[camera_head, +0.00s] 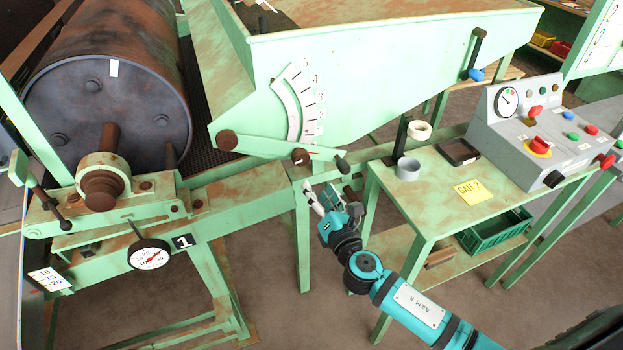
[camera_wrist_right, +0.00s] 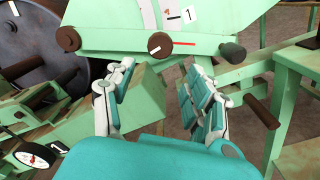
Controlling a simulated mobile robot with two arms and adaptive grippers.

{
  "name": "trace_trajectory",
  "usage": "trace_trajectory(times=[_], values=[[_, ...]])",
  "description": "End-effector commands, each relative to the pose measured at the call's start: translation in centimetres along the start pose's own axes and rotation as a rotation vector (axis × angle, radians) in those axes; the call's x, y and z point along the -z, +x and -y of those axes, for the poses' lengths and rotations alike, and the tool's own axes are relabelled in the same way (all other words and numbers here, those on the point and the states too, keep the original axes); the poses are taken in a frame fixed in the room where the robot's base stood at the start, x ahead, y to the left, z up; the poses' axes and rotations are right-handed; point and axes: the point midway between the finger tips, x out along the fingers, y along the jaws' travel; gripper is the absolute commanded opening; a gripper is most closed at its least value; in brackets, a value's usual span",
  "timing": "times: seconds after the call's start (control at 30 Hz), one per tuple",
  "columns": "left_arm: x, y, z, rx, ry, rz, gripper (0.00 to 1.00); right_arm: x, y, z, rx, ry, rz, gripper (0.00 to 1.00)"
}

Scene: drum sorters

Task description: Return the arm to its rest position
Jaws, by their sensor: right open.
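My right arm comes in from the lower right in the head view, with its teal link marked ARM R. My right gripper (camera_head: 322,195) is open and empty, below the numbered scale and in front of the green frame. In the right wrist view the two fingers of the gripper (camera_wrist_right: 153,98) stand apart with nothing between them. A brown knob with a red pointer (camera_head: 300,156) is just above the gripper, and it also shows in the right wrist view (camera_wrist_right: 158,44). A lever with a dark handle (camera_head: 342,164) is beside it. My left gripper is not in view.
A green table (camera_head: 430,205) with a grey ring, a black tray and a yellow GATE 2 note stands right of the gripper. A control box (camera_head: 530,130) stands on it. A large drum (camera_head: 105,80) and dial gauge (camera_head: 149,254) are at left. Floor shows below the gripper.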

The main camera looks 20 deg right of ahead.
Motion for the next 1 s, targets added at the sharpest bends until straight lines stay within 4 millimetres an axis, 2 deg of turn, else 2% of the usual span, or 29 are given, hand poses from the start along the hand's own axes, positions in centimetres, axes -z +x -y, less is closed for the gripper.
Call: trace_trajectory(times=[0.17, 0.27, 0.37, 0.47, 0.5, 0.57, 0.6, 0.67, 0.7, 0.77, 0.9, 0.97, 1.0], values=[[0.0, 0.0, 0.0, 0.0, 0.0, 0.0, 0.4, 0.1, 0.0, 0.1, 0.002, 0.002, -0.002, 0.54], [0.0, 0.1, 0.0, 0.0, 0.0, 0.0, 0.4, 1.2, 0.0, 1.4, 0.032, 0.037, -0.023, 0.54], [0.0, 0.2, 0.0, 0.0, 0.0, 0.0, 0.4, 4.1, -0.4, 5.0, 0.114, 0.137, -0.077, 0.54], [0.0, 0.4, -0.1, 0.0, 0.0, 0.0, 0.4, 8.4, -1.8, 10.4, 0.25, 0.303, -0.142, 0.54], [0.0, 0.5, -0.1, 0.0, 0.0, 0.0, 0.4, 10.4, -2.7, 12.6, 0.313, 0.38, -0.166, 0.54], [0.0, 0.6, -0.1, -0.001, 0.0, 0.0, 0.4, 13.2, -4.3, 15.9, 0.411, 0.497, -0.192, 0.54], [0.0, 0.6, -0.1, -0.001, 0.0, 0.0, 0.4, 15.1, -5.7, 18.1, 0.478, 0.574, -0.204, 0.54], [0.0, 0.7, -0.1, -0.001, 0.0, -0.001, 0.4, 17.9, -8.0, 21.0, 0.579, 0.691, -0.214, 0.54], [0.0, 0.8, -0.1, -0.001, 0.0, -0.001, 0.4, 19.7, -9.7, 22.8, 0.65, 0.769, -0.214, 0.54], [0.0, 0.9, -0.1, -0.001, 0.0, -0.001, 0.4, 22.3, -12.5, 25.4, 0.755, 0.884, -0.207, 0.54], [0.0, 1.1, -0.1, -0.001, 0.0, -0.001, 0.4, 28.1, -20.2, 30.3, 1.007, 1.145, -0.145, 0.54], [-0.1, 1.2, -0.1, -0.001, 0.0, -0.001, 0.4, 30.4, -23.9, 32.0, 1.117, 1.252, -0.097, 0.54], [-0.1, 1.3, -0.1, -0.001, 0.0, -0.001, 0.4, 31.8, -26.5, 32.9, 1.19, 1.321, -0.059, 0.54]])
